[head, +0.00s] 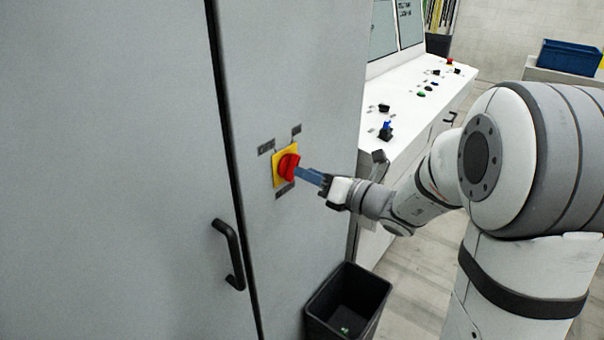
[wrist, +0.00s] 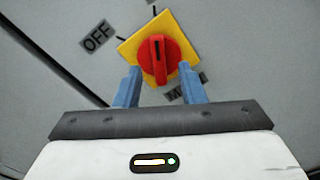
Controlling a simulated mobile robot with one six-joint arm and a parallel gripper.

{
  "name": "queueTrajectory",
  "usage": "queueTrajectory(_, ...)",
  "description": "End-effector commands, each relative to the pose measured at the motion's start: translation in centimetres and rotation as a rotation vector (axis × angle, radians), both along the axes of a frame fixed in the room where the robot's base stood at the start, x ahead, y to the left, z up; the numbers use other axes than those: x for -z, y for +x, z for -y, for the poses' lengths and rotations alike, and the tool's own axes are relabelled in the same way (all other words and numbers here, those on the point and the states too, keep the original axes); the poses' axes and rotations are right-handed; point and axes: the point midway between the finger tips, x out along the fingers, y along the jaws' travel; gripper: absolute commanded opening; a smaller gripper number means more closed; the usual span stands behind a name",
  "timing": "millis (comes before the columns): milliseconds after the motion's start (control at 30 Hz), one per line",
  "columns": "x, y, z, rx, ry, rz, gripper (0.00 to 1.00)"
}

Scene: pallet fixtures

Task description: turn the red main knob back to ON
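The red main knob (head: 288,166) sits on a yellow square plate (head: 278,170) on the grey cabinet door. In the wrist view the red knob (wrist: 158,62) shows its grip bar roughly upright in the picture, with a dark mark at its upper end, on the tilted yellow plate (wrist: 130,47). An OFF label (wrist: 97,37) lies to its upper left; another label below is partly hidden. My gripper (wrist: 158,82) is open, its two blue fingers apart on either side below the knob. In the head view my gripper (head: 298,172) is close in front of the knob; contact cannot be told.
A black door handle (head: 229,254) stands out from the cabinet at lower left. A black bin (head: 347,302) is on the floor below my gripper. A white control desk (head: 415,104) with several buttons stands behind, and a blue crate (head: 570,57) is at far right.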

Motion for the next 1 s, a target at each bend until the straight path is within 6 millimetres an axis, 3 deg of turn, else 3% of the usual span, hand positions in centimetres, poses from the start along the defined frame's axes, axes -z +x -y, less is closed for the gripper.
queueTrajectory(100,0.2,-1.3,1.9,0.006,0.0,0.001,0.36)
queueTrajectory(300,0.1,-2.7,3.7,0.004,0.0,0.0,0.36)
queueTrajectory(767,0.1,-3.4,3.6,-0.016,-0.024,0.01,0.36)
queueTrajectory(867,0.3,-5.1,2.4,-0.085,-0.126,0.059,0.36)
queueTrajectory(1000,1.5,-9.7,0.1,-0.285,-0.412,0.214,0.36)
